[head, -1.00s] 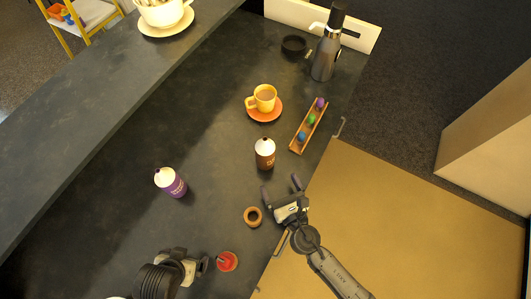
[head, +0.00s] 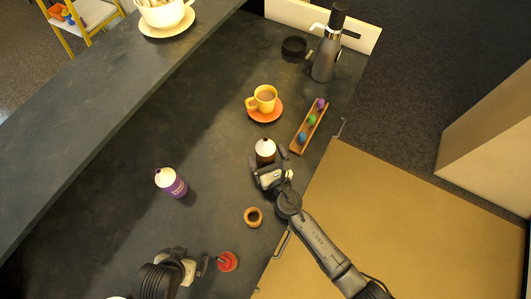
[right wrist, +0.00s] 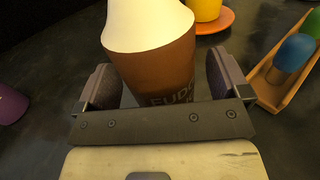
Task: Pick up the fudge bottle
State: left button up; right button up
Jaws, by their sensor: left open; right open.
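The fudge bottle (head: 265,147) is brown with a white top and stands upright on the dark counter. In the right wrist view the fudge bottle (right wrist: 155,65) shows its partly hidden "FUDGE" label. My right gripper (head: 267,158) is open, with one finger on each side of the bottle; the right wrist view shows its fingers (right wrist: 162,82) around it, with a gap at the right finger. I cannot tell whether the left finger touches. My left gripper (head: 205,264) is open and empty near the counter's front, beside a red round item (head: 228,261).
A purple bottle (head: 171,182) stands to the left. A yellow cup (head: 263,98) on an orange saucer (head: 263,116) is behind the fudge bottle. A wooden tray (head: 297,146) with coloured pieces lies to its right. A brown ring (head: 253,217) lies nearer the front.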

jog(key=shift+w, duration=0.15)
jog(key=shift+c, duration=0.3)
jog(key=c, duration=0.9)
jog(key=shift+c, duration=0.2)
